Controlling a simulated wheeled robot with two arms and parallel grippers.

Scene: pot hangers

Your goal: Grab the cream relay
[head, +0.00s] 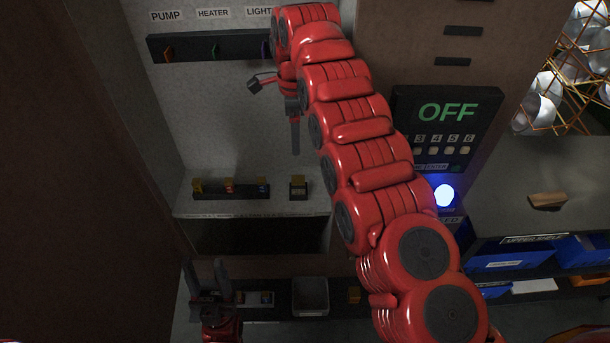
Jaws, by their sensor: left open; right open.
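I cannot single out the cream relay for certain. Small amber and yellowish blocks sit in a dark rack (231,191) on the shelf, with red and blue parts among them. A separate block with a yellowish top (298,187) stands right of the rack. My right gripper (294,138) hangs above this block, apart from it, open and empty, its fingers seen nearly edge-on. My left gripper (206,272) is open and empty at the lower left, below the shelf, its fingers pointing up.
A switch strip (210,46) is on the back panel. An OFF display panel (446,118), blue bins (510,258) and a wooden block (547,200) are at right. My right arm hides the middle.

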